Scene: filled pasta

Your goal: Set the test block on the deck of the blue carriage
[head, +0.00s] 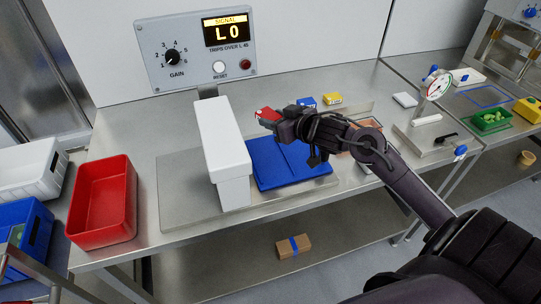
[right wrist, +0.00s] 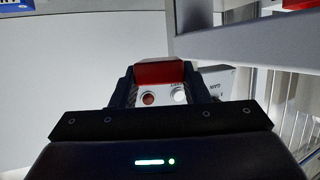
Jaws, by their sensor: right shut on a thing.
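The red test block (head: 267,114) is held between the fingertips of my right gripper (head: 274,122); its red face also shows between the fingers in the right wrist view (right wrist: 160,73). The gripper is shut on it, above the table and behind the blue carriage. The blue carriage (head: 290,168) is a flat blue plate on a steel base, just right of the white arch (head: 222,140). Its deck looks bare, though my gripper and wrist overlap its far edge. My left gripper is in neither view.
A blue block (head: 306,101) and a yellow block (head: 332,98) stand behind my wrist. A control panel (head: 195,50) reading "L 0" stands at the back. A red bin (head: 103,205) is at the left. A dial gauge (head: 437,85) stands to the right.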

